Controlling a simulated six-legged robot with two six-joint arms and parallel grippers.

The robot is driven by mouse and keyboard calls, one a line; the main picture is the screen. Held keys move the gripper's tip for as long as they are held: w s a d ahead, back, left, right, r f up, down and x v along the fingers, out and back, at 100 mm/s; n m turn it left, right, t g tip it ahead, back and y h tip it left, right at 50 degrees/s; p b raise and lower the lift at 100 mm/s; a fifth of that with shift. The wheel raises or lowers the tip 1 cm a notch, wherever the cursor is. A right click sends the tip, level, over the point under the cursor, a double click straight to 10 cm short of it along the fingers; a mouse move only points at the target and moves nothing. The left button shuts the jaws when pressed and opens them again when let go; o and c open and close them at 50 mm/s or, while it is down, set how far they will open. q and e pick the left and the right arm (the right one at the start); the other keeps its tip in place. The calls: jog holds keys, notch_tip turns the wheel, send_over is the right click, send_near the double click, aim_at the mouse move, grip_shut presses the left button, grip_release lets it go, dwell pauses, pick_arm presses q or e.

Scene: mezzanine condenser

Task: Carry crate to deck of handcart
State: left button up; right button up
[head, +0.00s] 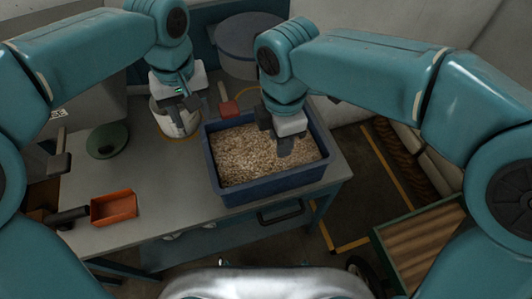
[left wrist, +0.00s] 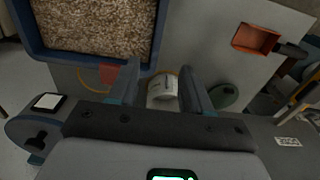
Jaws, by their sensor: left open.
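The blue crate (head: 268,190), filled with pale brown chips or pellets, sits on the grey table. Its rim also shows in the left wrist view (left wrist: 94,58). My left gripper (head: 182,106) is open beside the crate's far left corner, above a white tub; its two fingers (left wrist: 160,88) have no object visibly gripped. My right gripper (head: 281,138) hangs over the right part of the crate's fill; its fingertips are too unclear to tell whether they are open. The handcart's slatted wooden deck (head: 422,246) with a green rim is at lower right, apart from the table.
The grey table (head: 165,205) carries an orange-red tray (head: 113,208), a green dish (head: 107,140) and the white tub (head: 178,122). A red-ended tool (head: 229,109) lies by the crate's far edge. A large grey-blue bin (head: 250,38) stands behind. Yellow-lined floor separates table and handcart.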

aim_at(208, 155)
pick_arm(q)
notch_tip(208, 155, down, 15)
jog(key=shift+d+r, duration=0.1)
pick_arm(e)
notch_tip(208, 155, down, 15)
jog(key=shift+r, duration=0.15)
pick_arm(q)
jog(key=shift+w+f, duration=0.2)
jog(key=shift+f, duration=0.6)
pick_arm(e)
jog(key=shift+w+f, duration=0.2)
jog(key=shift+f, duration=0.6)
pick_arm(q)
jog(key=shift+s, duration=0.1)
pick_arm(e)
jog(key=shift+s, duration=0.1)
pick_arm(q)
jog(key=c, duration=0.4)
pick_arm(e)
jog(key=c, duration=0.4)
pick_arm(q)
grip_shut()
pick_arm(e)
grip_shut()
